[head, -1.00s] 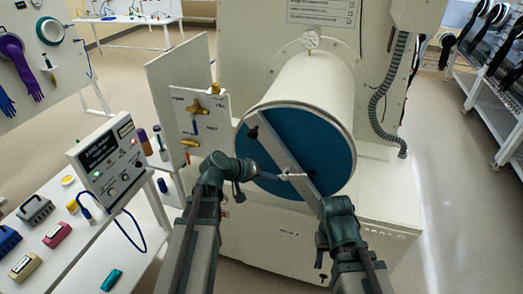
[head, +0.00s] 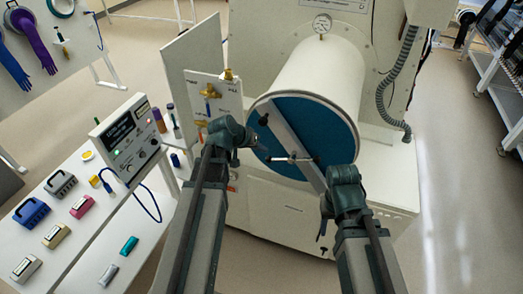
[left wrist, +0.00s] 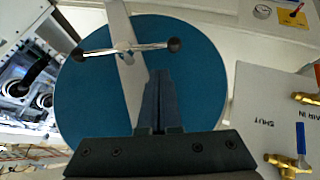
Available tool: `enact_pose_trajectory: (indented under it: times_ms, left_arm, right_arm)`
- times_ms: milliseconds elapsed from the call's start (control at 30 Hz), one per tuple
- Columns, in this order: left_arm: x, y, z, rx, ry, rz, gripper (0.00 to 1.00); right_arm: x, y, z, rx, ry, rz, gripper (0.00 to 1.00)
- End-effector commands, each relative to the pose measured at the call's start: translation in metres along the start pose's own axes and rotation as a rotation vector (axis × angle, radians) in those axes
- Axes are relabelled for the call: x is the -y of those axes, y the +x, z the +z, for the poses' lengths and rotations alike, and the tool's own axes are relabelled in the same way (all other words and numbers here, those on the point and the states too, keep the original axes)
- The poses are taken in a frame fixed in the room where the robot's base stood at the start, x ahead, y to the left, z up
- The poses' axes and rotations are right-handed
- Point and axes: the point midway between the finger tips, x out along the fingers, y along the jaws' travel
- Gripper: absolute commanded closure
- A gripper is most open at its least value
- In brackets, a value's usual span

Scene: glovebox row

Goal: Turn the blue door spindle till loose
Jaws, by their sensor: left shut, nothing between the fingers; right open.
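The blue door (head: 335,125) closes the white cylinder's near end, crossed by a pale diagonal bar (head: 284,134). The spindle handle (head: 292,159) is a thin metal crossbar on the bar, with dark knobs at its ends. In the left wrist view the spindle handle (left wrist: 125,50) lies nearly level, with both knobs clear. My left gripper (head: 258,146) is at the door's left side, up and left of the handle. Its closed, empty fingers (left wrist: 160,75) point towards the door below the handle, apart from it in that picture. My right gripper (head: 322,240) is open, low in front of the cabinet; its fingers show poorly.
A valve panel (head: 213,100) with brass fittings stands left of the door. A side table (head: 98,215) carries a control box (head: 127,135) and several small coloured blocks. A grey hose (head: 395,85) hangs at the right. Floor at the far right is open.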

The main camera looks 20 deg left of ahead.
Motion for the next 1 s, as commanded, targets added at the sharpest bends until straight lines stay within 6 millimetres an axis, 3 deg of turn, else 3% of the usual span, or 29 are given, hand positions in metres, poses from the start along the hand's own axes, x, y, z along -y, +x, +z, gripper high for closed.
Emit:
enact_pose_trajectory:
  times_ms: [300, 500, 1000]
  left_arm:
    - [0.002, 0.055, 0.002, 0.000, 0.001, 0.001, 1.00]
    - [0.001, 0.080, 0.001, 0.000, 0.000, 0.001, 1.00]
    - [0.000, 0.085, 0.001, 0.000, -0.003, 0.005, 1.00]
  right_arm:
    - [0.004, 0.045, -0.003, -0.002, 0.002, 0.000, 0.50]
    - [0.006, 0.063, -0.004, -0.003, 0.004, 0.000, 0.50]
    - [0.006, 0.066, -0.005, -0.003, 0.004, 0.000, 0.50]
